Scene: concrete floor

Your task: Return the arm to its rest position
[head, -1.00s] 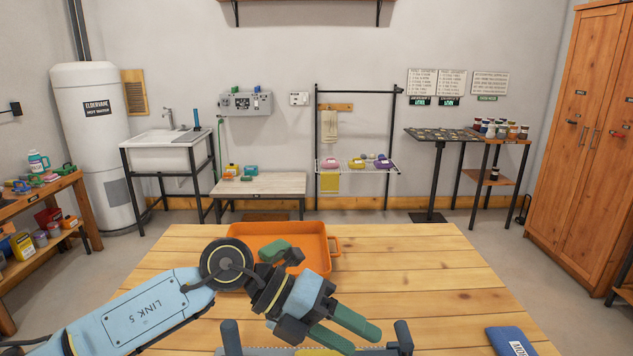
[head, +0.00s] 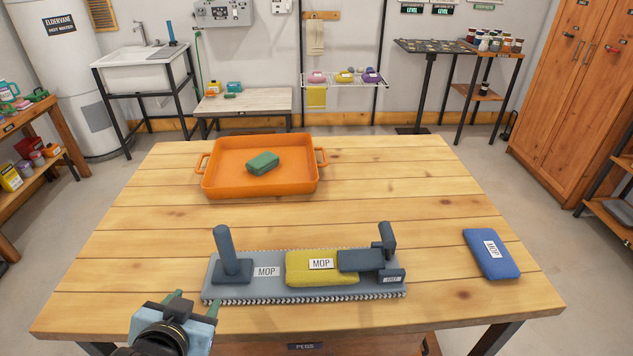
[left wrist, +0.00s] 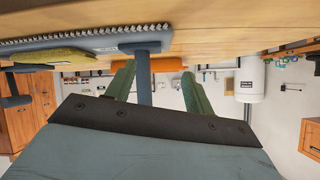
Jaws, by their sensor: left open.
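My left gripper (head: 195,301) is low in the head view, at the near left edge of the wooden table. Its two green fingers are spread and nothing is held. In the left wrist view, which is upside down, the open fingers (left wrist: 158,88) show with a grey-blue peg (left wrist: 144,78) lying between them in the line of sight. In the head view that peg (head: 230,255) stands upright on a grey board (head: 235,287), beyond the gripper and apart from it. My right gripper is not in view.
A yellow MOP pad (head: 315,273) lies on the board. An orange tray (head: 225,186) holds a green block (head: 263,162) at the back of the table (head: 400,190). A blue MOP pad (head: 490,254) lies at the right. The table is clear between tray and board.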

